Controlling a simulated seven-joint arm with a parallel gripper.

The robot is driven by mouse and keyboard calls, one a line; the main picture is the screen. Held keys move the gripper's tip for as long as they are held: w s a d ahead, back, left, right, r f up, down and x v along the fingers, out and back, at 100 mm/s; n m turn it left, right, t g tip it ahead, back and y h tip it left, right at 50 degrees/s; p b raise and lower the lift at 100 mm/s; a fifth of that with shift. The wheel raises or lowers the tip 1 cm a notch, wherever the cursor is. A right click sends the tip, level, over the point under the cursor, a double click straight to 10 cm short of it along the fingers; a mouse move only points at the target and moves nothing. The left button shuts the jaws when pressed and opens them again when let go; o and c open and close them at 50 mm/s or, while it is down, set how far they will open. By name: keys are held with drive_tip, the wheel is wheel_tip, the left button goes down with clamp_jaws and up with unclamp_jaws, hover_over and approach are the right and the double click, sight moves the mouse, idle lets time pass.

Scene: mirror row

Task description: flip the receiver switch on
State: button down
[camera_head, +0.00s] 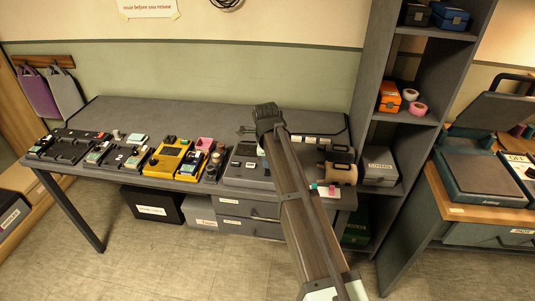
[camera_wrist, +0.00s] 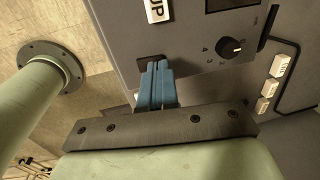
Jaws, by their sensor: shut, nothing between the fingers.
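A grey device with a sloped panel (camera_head: 243,172), likely the receiver, sits on the desk just left of my arm in the head view. In the wrist view a grey panel (camera_wrist: 190,45) fills the upper middle, with a white label ending in "UP" and a black knob (camera_wrist: 233,46). My gripper (camera_wrist: 157,66) has its two blue fingers shut together and empty. Their tips are at a small dark recess (camera_wrist: 148,57) in the panel, below the label. Any switch lever there is hidden by the fingers, so its position cannot be told. Contact cannot be told.
On the desk (camera_head: 205,108), a yellow device (camera_head: 167,158) and several dark devices stand to the left. A tan roll-shaped object (camera_head: 341,173) lies right of my arm. A tall shelf (camera_head: 368,100) rises to the right.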

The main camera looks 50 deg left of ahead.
drive_tip(key=shift+f, duration=0.45)
drive_tip(key=shift+w+a+f, duration=0.1)
drive_tip(key=shift+f, duration=0.1)
idle(0.3)
drive_tip(key=shift+s+d+r, duration=0.1)
drive_tip(key=shift+s+d, duration=0.5)
drive_tip(key=shift+r, duration=0.1)
wheel_tip(320, 180, up, 14)
drive_tip(key=s+d, duration=0.1)
drive_tip(key=shift+s+d, duration=0.15)
idle(0.3)
idle(0.5)
